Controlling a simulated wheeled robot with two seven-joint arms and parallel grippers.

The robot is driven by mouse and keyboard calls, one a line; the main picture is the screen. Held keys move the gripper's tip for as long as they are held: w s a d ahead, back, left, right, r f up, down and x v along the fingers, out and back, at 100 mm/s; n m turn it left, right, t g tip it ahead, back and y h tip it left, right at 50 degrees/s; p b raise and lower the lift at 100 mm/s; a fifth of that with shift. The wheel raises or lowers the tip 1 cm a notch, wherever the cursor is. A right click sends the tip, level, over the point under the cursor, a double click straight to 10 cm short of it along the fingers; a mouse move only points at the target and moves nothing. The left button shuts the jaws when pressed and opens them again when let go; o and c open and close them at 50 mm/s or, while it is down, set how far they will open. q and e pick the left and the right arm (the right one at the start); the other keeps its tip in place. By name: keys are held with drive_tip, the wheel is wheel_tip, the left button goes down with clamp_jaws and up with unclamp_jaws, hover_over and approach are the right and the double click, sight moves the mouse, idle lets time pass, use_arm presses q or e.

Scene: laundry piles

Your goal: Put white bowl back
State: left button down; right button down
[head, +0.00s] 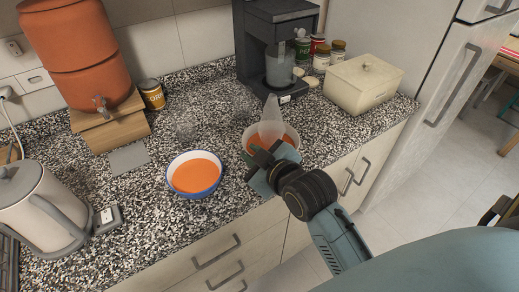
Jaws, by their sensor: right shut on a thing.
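A pale bowl (247,145) with orange contents stands on the speckled counter in front of the coffee machine. My right gripper (264,163) is shut on its near rim and hides part of its front. A pale, see-through pointed shape (271,119) rises at the bowl; I cannot tell what it is. A second bowl (194,194), white inside with a blue outside and orange contents, sits to the left, apart from the gripper. My left gripper is out of view.
A kettle (42,215) stands at the left, and an orange dispenser (78,50) on a wooden stand behind. A coffee machine (257,45), several jars and a cream box (362,85) are at the back right. Counter (150,220) is clear around the left bowl.

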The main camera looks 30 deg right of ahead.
sight(262, 145)
drive_tip(key=w+d+r+n+y, duration=0.1)
drive_tip(key=w+d+r, duration=0.1)
drive_tip(key=w+d+r+n+y, duration=0.1)
drive_tip(key=w+d+r, duration=0.1)
drive_tip(key=w, duration=0.1)
drive_tip(key=shift+d+r+g+y+b, duration=0.1)
drive_tip(key=shift+d+g+y+b, duration=0.05)
drive_tip(key=shift+g+y+b, duration=0.2)
drive_tip(key=shift+w+d+r, duration=0.1)
drive_tip(key=shift+d+r, duration=0.1)
drive_tip(key=shift+d, duration=0.2)
wheel_tip(262, 145, down, 10)
drive_tip(key=shift+r+b, duration=0.15)
drive_tip(key=shift+b, duration=0.9)
drive_tip(key=shift+f+n, duration=0.2)
drive_tip(key=shift+n, duration=0.1)
drive_tip(key=c, duration=1.3)
unclamp_jaws()
drive_tip(key=shift+c, duration=0.2)
drive_tip(key=shift+r, duration=0.1)
drive_tip(key=p+v, duration=0.1)
drive_tip(key=v, duration=1.1)
drive_tip(key=shift+d, duration=0.1)
